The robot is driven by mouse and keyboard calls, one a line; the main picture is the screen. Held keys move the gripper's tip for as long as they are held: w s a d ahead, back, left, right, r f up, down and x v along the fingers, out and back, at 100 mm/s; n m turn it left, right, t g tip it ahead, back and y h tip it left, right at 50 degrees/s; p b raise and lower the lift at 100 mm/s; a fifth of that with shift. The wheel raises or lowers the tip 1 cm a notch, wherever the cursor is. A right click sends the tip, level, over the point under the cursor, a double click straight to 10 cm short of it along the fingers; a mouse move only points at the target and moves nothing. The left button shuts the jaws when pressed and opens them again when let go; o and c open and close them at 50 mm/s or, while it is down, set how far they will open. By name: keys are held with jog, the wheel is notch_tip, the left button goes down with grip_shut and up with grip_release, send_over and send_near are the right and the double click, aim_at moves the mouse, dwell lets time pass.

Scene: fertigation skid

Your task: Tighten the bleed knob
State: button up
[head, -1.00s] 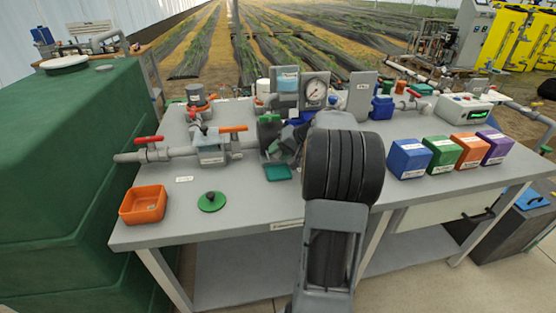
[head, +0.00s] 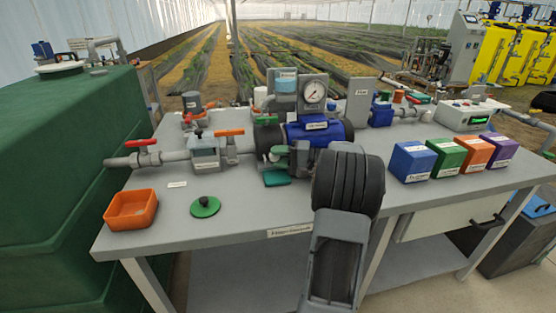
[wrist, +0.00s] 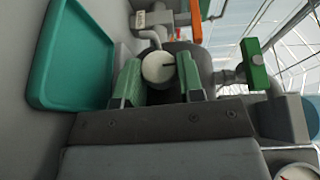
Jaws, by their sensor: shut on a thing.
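The knob sits in front of a dark rounded body. In the head view my gripper (head: 284,158) is at the left end of the blue pump (head: 318,131), and the knob cannot be made out there.
A teal tray (wrist: 72,55) lies beside my gripper; it also shows in the head view (head: 277,178). A green valve handle (wrist: 254,64) is to the right in the wrist view. An orange-handled valve (head: 229,133), a pressure gauge (head: 313,90) and coloured boxes (head: 412,161) stand around.

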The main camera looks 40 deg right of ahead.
jog(key=shift+t+y, duration=0.3)
dwell(0.4)
jog(key=o, duration=0.9)
jog(key=p+v, duration=0.1)
jog(key=v, duration=1.2)
jog(key=shift+s+d+p, duration=0.2)
jog(key=shift+s+p, duration=0.1)
jog(key=shift+p, duration=0.1)
